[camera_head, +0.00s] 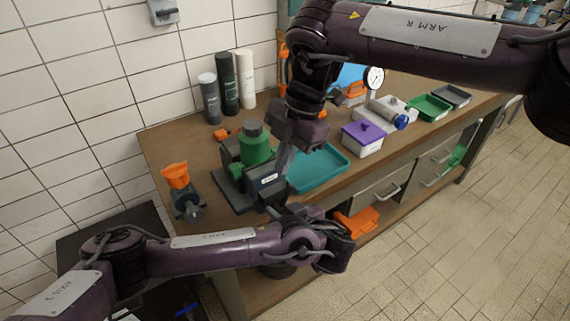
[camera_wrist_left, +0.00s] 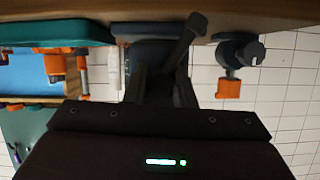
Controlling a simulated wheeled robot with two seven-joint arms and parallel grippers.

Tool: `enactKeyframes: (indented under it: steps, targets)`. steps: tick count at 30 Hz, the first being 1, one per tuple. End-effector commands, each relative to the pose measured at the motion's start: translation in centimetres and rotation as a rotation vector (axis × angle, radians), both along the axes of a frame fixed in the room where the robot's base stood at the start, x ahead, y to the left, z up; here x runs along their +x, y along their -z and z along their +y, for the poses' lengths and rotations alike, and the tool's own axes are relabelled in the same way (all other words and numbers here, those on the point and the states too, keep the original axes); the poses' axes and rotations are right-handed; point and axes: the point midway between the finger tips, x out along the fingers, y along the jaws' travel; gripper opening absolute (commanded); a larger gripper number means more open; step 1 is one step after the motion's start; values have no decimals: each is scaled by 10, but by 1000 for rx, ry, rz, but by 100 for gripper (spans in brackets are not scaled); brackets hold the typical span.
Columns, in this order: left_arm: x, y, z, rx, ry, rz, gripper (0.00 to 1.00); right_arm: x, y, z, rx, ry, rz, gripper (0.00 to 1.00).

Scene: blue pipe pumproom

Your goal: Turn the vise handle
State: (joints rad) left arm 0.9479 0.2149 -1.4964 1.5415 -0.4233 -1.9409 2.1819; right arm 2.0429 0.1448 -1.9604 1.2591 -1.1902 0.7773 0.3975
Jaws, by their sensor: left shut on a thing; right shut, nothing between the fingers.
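The dark grey vise (camera_head: 268,182) stands at the bench's front edge, with a green object (camera_head: 254,147) with a grey top at its jaws. My left gripper (camera_head: 283,211) is low in front of the vise. In the left wrist view the left gripper (camera_wrist_left: 160,78) is shut at the dark, slanted handle bar (camera_wrist_left: 186,38); the exact contact is hidden between the fingers. In the head view the handle is mostly hidden by my gripper. My right gripper (camera_head: 283,163) is above the vise, pointing down beside the green object, shut and empty.
A teal tray (camera_head: 322,168) lies right of the vise, with a purple box (camera_head: 364,139) beyond it. A grey device with an orange top (camera_head: 180,185) stands to the left. Several bottles (camera_head: 229,85) stand at the back wall.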

Motion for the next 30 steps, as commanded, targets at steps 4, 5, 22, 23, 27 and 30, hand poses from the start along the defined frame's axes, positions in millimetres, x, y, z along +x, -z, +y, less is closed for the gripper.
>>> enactKeyframes:
  steps: [4, 5, 22, 23, 27, 30]
  targets:
    - [-2, 6, 1, 5, 2, 8, 0, -6, 32, 8, 1, -3, 6, 0]
    - [-2, 6, 1, 5, 2, 8, 0, -6, 38, 10, 1, -4, 6, 0]
    - [-2, 6, 1, 5, 2, 8, 0, 14, 97, 0, 4, -3, 0, 0]
    - [-2, 6, 1, 5, 2, 8, 0, 15, 97, 0, 3, -3, 1, 0]
    - [-2, 6, 1, 5, 2, 8, 0, 15, 98, -1, 5, -4, 0, 0]
    - [-2, 6, 1, 5, 2, 8, 0, 15, 98, -1, 5, -4, 0, 0]
